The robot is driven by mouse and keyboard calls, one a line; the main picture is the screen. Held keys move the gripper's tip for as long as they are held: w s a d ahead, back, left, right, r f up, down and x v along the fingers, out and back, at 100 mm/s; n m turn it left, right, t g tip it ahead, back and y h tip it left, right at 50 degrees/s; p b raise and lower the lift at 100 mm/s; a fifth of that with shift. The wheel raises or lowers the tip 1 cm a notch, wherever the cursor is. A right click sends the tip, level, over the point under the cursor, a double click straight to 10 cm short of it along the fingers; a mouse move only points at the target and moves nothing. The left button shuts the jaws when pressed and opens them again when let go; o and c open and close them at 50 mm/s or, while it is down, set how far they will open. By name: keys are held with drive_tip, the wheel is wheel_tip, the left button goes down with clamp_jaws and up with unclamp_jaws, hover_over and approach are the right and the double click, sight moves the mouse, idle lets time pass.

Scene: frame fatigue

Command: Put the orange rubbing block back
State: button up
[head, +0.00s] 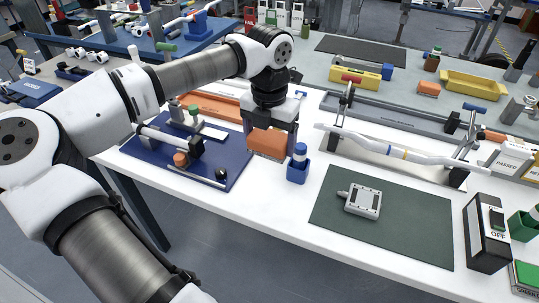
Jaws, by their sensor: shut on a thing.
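My gripper (270,138) points down over the white table, near its middle left. It is shut on the orange rubbing block (267,143). The block appears just above or at the tabletop; I cannot tell whether it touches. It is between the blue fixture board (225,180) on the left and a small blue holder (298,172) on the right. The holder has a blue and white cylinder (300,152) standing in it. The block's upper part is hidden by the gripper.
A dark green mat (420,228) with a grey box-shaped device (364,202) lies at the front right. A white tube (400,152) rests in a clamp fixture behind it. A black switch box (486,235) stands at the right. Bare white table (270,218) shows in front.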

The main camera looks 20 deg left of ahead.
sight(271, 150)
wheel_tip(271, 150, down, 17)
drive_tip(key=b, duration=0.8)
drive_tip(key=shift+f+b, duration=0.25)
drive_tip(key=shift+b, duration=0.3)
drive_tip(key=o, duration=0.9)
drive_tip(key=shift+o, duration=0.2)
drive_tip(key=shift+r, duration=0.15)
drive_tip(key=shift+r+p, duration=0.15)
drive_tip(key=shift+p, duration=0.4)
drive_tip(key=r+b, duration=0.1)
drive_tip(key=r, duration=1.2)
drive_tip(key=shift+d+r+b, duration=0.2)
drive_tip(key=shift+r+b, duration=0.05)
drive_tip(key=shift+b, duration=0.15)
